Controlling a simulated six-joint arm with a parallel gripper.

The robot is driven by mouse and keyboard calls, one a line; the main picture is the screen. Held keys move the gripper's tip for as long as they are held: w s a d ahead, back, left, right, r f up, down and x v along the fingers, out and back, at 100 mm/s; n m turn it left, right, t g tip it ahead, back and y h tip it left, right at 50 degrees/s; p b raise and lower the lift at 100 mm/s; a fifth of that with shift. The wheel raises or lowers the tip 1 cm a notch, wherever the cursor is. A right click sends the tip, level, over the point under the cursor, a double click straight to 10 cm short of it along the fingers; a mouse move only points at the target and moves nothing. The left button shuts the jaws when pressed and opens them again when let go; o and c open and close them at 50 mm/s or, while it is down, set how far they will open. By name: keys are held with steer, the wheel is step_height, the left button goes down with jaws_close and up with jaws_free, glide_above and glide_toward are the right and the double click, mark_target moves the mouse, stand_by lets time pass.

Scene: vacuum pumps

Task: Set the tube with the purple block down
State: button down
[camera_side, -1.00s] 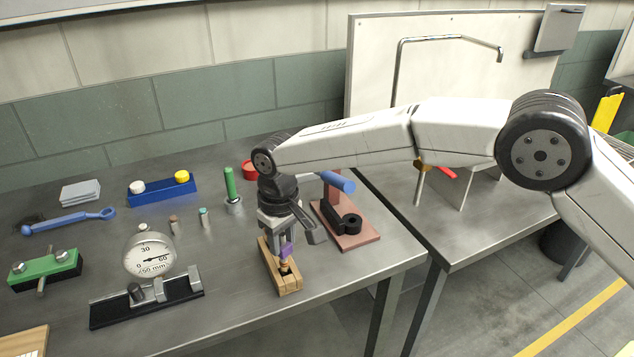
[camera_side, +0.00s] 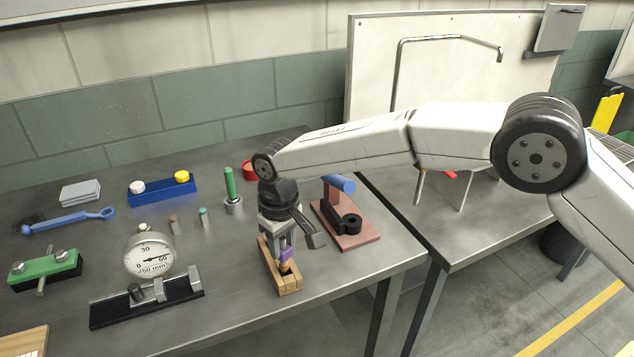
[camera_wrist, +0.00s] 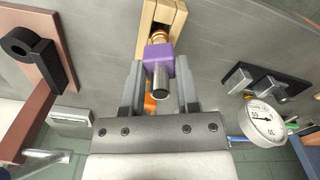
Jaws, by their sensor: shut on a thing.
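The purple block (camera_side: 286,254) sits around a tube and is held at my gripper (camera_side: 281,248), above a light wooden holder (camera_side: 289,286) near the table's front edge. In the wrist view the purple block (camera_wrist: 158,55) is between the two grey fingers of my gripper (camera_wrist: 160,75), which is shut on the tube with the block. The tube's grey end (camera_wrist: 160,80) points toward the wrist camera. Its copper-coloured other end meets the slot of the wooden holder (camera_wrist: 146,28); how deep it sits, I cannot tell.
A reddish stand with a black clamp (camera_side: 349,222) and blue-ended bar is close on the right. A dial gauge on a black base (camera_side: 150,256) stands to the left. A green rod (camera_side: 229,182) stands behind. Bare table lies between holder and gauge.

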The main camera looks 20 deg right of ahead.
steer(key=shift+f, duration=0.1)
steer(key=shift+c, duration=1.3)
jaws_free()
steer(key=shift+r, duration=3.9)
steer(key=shift+c, duration=0.3)
jaws_close()
